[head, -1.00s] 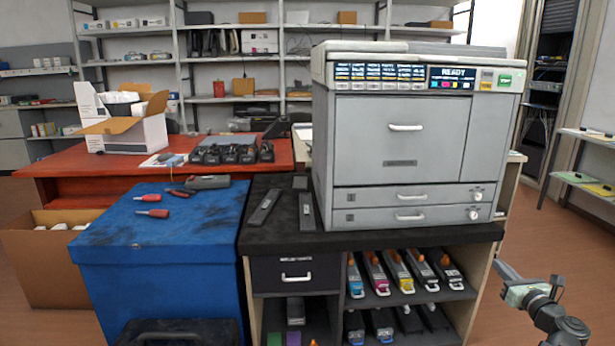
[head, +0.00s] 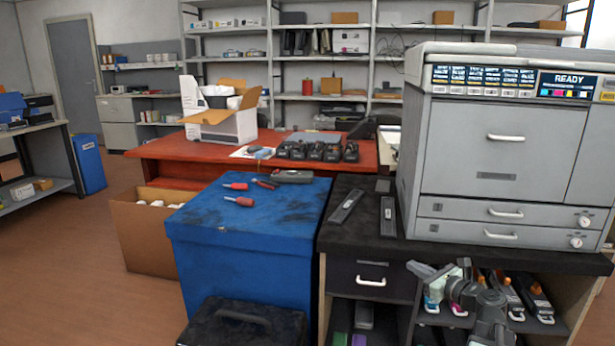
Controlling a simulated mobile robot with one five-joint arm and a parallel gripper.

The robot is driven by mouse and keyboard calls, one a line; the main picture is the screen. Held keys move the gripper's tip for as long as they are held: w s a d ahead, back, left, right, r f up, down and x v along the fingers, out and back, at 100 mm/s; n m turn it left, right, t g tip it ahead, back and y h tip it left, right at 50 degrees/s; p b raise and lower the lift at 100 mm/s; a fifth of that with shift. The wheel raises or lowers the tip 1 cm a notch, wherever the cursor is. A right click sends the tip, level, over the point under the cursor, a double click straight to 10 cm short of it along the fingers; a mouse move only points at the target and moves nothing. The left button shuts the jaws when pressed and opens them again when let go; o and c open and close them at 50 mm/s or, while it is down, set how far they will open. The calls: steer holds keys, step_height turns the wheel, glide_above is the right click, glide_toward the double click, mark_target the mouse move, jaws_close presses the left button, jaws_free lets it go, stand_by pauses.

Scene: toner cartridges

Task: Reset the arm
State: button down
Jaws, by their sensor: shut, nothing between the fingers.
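My arm shows at the lower right of the head view, in front of the cabinet's open shelf. My gripper (head: 418,268) is at its end, pointing left and shut with nothing in it. It appears apart from the things behind it. Toner cartridges stand on the shelf behind the arm, among them a cyan one (head: 431,303) and a black one (head: 535,295). The arm hides part of this row.
The grey printer (head: 500,150) stands on the black cabinet top (head: 365,225). A blue box (head: 240,260) with red-handled screwdrivers (head: 238,201) is left of it, a black case (head: 245,325) before it. A red table (head: 180,150) is behind. Floor at left (head: 60,260) is clear.

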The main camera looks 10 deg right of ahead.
steer(key=w+a+f+n+g+y, duration=0.15)
steer(key=a+f+n+g, duration=0.35)
steer(key=a, duration=0.9)
steer(key=a+f+n+g+y, duration=0.2)
steer(key=a+f+n, duration=0.3)
steer(key=a, duration=0.9)
steer(key=s+a+f+n+g+h, duration=0.4)
steer(key=s+a+f+n+g, duration=0.2)
steer(key=s+a+f+n, duration=0.45)
steer(key=s+d+n+g+h, duration=0.3)
steer(key=s+d+n+h, duration=0.1)
steer(key=d+n, duration=0.6)
step_height(320, 180, up, 36)
steer(key=p, duration=3.5)
steer(key=shift+w+r+t+p, duration=0.15)
steer(key=shift+r+t+p, duration=0.15)
steer(key=shift+p, duration=0.1)
steer(key=shift+f, duration=0.1)
